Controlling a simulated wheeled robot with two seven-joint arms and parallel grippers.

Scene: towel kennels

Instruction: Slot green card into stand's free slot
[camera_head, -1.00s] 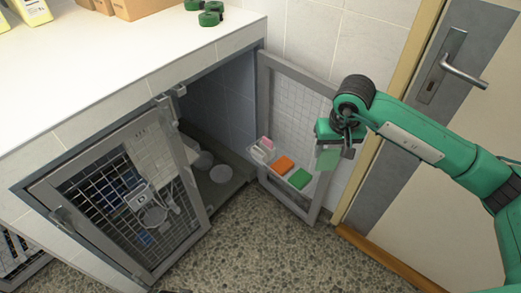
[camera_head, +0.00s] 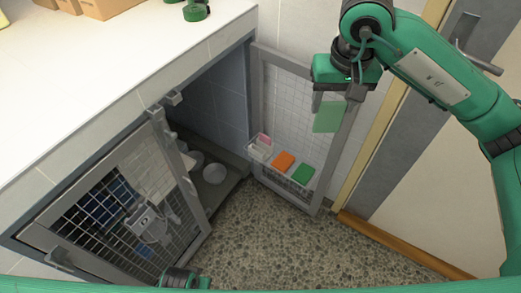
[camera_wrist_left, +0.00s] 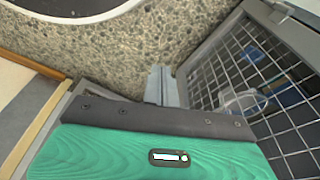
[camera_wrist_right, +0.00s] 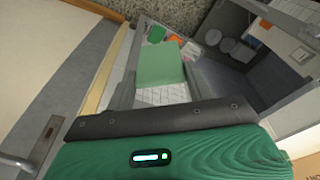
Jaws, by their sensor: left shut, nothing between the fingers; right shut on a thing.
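A pale green card (camera_head: 328,117) hangs from my right gripper (camera_head: 336,97), which is shut on its upper edge. The card is held in the air in front of the open kennel door; it also shows in the right wrist view (camera_wrist_right: 161,66). A small white stand (camera_head: 260,148) with a pink card (camera_head: 265,140) in it sits at the left end of a shelf on that door. Its slots are too small to make out. The card is above and right of the stand, apart from it. My left gripper (camera_wrist_left: 163,88) is shut and empty, above the floor.
An orange block (camera_head: 284,161) and a dark green block (camera_head: 303,174) lie beside the stand on the shelf. The open door's frame (camera_head: 318,190) is close to the card. Bowls (camera_head: 214,173) stand inside the kennel. A second mesh door (camera_head: 130,215) is at left.

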